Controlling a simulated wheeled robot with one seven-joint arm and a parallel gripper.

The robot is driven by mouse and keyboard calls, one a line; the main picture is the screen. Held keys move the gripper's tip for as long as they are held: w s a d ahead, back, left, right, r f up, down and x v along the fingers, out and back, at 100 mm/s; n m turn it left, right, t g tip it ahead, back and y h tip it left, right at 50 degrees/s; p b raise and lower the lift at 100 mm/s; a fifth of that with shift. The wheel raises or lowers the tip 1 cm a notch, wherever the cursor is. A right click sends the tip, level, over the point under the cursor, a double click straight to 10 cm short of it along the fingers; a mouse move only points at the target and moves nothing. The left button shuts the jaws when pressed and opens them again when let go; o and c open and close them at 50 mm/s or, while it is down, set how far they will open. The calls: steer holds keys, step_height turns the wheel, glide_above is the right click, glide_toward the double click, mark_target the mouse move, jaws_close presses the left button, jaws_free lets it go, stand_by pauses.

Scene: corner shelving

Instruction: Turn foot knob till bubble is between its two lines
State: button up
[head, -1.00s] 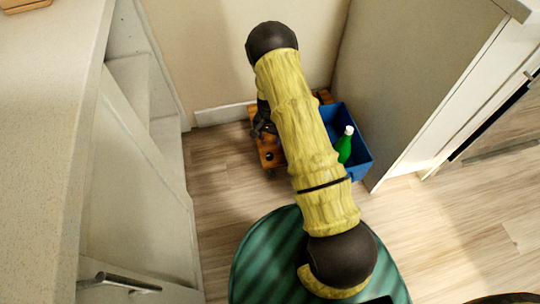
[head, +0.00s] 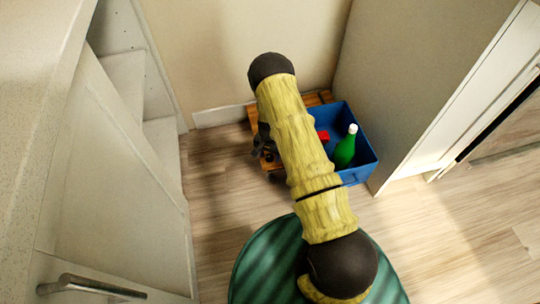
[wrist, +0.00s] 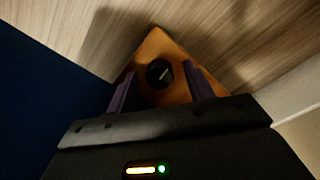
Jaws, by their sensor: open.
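An orange-brown wooden board (head: 317,98) lies low in the corner, partly hidden by my arm and the blue crate. Its near corner (wrist: 150,50) fills the middle of the wrist view. On that corner is a round black foot knob (wrist: 160,72) with a pale line across its top. My gripper (wrist: 160,83) is open, with one purple finger on each side of the knob; I cannot tell whether either touches it. In the head view my gripper (head: 262,140) is small and dark beside my arm, over the board. The bubble and its two lines are not visible.
A blue crate (head: 358,174) stands right of my arm, holding a green bottle (head: 345,148) and a red object (head: 322,136). Its blue side fills the left of the wrist view. White shelving (head: 125,150) is at left, a cabinet panel (head: 420,80) at right.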

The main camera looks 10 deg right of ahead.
steer(key=c, duration=1)
steer(key=shift+o, duration=0.2)
steer(key=shift+r+m+p, duration=0.1)
steer(key=shift+m+p, duration=0.3)
steer(key=m+p, duration=0.2)
steer(key=m, duration=0.1)
steer(key=m+p, duration=0.2)
steer(key=m, duration=0.3)
steer(key=shift+m, duration=0.3)
steer(key=m+p, duration=0.1)
steer(key=m, duration=0.3)
steer(key=shift+m, duration=0.3)
steer(key=m, duration=0.5)
steer(key=shift+m, duration=0.3)
